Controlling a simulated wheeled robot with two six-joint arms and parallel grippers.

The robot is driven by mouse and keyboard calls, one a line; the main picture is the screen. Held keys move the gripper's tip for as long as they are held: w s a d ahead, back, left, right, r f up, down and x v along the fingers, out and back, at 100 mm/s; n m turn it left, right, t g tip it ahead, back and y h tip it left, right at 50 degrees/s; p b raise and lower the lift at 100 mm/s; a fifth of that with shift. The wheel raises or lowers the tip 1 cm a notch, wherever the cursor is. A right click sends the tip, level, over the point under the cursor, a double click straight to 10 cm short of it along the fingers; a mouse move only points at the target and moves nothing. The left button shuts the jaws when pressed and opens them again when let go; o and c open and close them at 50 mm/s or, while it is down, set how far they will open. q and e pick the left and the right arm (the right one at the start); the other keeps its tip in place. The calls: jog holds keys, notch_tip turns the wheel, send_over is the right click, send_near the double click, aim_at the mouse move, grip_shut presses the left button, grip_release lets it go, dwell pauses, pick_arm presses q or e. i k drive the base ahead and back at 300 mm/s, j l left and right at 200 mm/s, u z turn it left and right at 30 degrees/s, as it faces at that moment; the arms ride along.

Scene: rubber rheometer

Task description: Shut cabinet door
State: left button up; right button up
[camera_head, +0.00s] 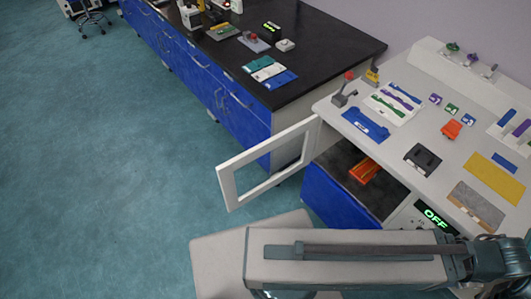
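The cabinet door (225,187) is a white frame with a window opening. It stands wide open, swung out to the left of the white cabinet (316,130), hinged near the cabinet's left front edge. The open compartment (345,155) is dark inside and holds an orange object (364,170). A blue panel (335,197) is on the cabinet's front below. Part of my own body crosses the bottom of the view and hides the lower right of the cabinet. Neither of my grippers is visible.
A black-topped bench with blue drawers (240,108) stands behind the door. The cabinet's white top carries a blue tray (365,124), a black box (422,158) and a yellow mat (494,176). A panel reads OFF (434,216). The teal floor to the left is clear.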

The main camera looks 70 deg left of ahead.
aim_at(225, 171)
jog(key=k+j, duration=0.1)
jog(key=j, duration=0.25)
jog(key=k+j+z, duration=0.1)
jog(key=j, duration=0.3)
jog(key=k+j, duration=0.15)
jog(key=j, duration=0.2)
jog(key=k+j+z, duration=0.1)
jog(key=j, duration=0.25)
jog(key=k+j, duration=0.2)
jog(key=j, duration=0.15)
jog(key=k+j+z, duration=0.1)
jog(key=j, duration=0.25)
jog(key=k+j, duration=0.15)
jog(key=j, duration=0.15)
jog(key=k+j, duration=0.15)
jog(key=j, duration=0.2)
jog(key=k+j, duration=0.15)
jog(key=j, duration=0.15)
jog(key=k+j, duration=0.15)
jog(key=j, duration=0.2)
jog(key=k+z, duration=0.1)
jog(key=k, duration=0.4)
jog(key=k+l+z, duration=0.1)
jog(key=k, duration=0.35)
